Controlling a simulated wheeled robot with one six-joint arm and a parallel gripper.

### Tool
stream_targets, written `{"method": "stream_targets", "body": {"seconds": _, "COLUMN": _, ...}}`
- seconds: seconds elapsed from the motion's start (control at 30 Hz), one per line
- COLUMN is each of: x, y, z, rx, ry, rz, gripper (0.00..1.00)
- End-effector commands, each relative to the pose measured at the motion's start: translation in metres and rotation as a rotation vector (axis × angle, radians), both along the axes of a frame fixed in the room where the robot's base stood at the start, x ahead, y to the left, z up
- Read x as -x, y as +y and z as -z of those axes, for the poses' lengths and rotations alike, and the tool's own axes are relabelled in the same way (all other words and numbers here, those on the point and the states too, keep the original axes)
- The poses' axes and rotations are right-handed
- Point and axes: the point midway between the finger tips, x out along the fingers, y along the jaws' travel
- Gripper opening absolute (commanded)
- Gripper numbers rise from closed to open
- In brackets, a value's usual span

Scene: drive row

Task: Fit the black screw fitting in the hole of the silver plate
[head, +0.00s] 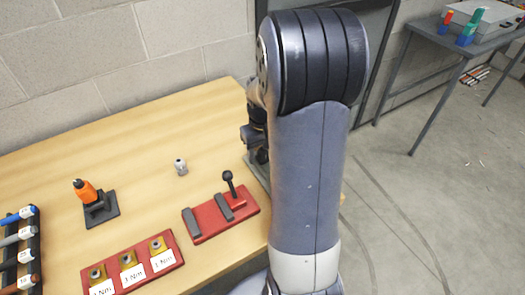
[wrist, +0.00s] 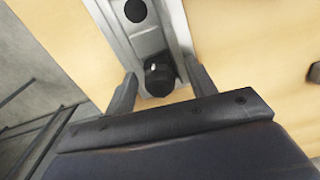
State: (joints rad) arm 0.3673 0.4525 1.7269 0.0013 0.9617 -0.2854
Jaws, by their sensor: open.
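The silver plate (wrist: 116,24) runs from the top of the wrist view toward my gripper (wrist: 160,72). A round dark hole (wrist: 135,11) shows in it. The black screw fitting (wrist: 158,80) is at the plate's near end, between my two open fingers, with a gap on each side. I cannot tell whether it rests on the plate or sits in a hole. In the head view only an edge of the plate (head: 256,173) shows; my arm hides the rest and the fitting.
A red fixture with a black lever (head: 220,208) stands left of my arm. A small silver cylinder (head: 181,167), an orange driver (head: 86,191) in a stand, a red labelled block (head: 130,262) and a marker rack (head: 20,250) are farther left. The table's back middle is clear.

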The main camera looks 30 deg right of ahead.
Motion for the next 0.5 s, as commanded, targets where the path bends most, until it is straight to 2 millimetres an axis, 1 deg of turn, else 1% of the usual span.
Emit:
{"method": "stream_targets", "body": {"seconds": 0.27, "x": 0.0, "y": 0.0, "z": -0.002, "rx": 0.0, "ry": -0.001, "rz": 0.0, "gripper": 0.54}}
{"method": "stream_targets", "body": {"seconds": 0.37, "x": 0.0, "y": 0.0, "z": -0.011, "rx": 0.0, "ry": -0.001, "rz": 0.0, "gripper": 0.54}}
{"method": "stream_targets", "body": {"seconds": 0.5, "x": -0.001, "y": 0.0, "z": -0.037, "rx": 0.001, "ry": -0.005, "rz": 0.0, "gripper": 0.54}}
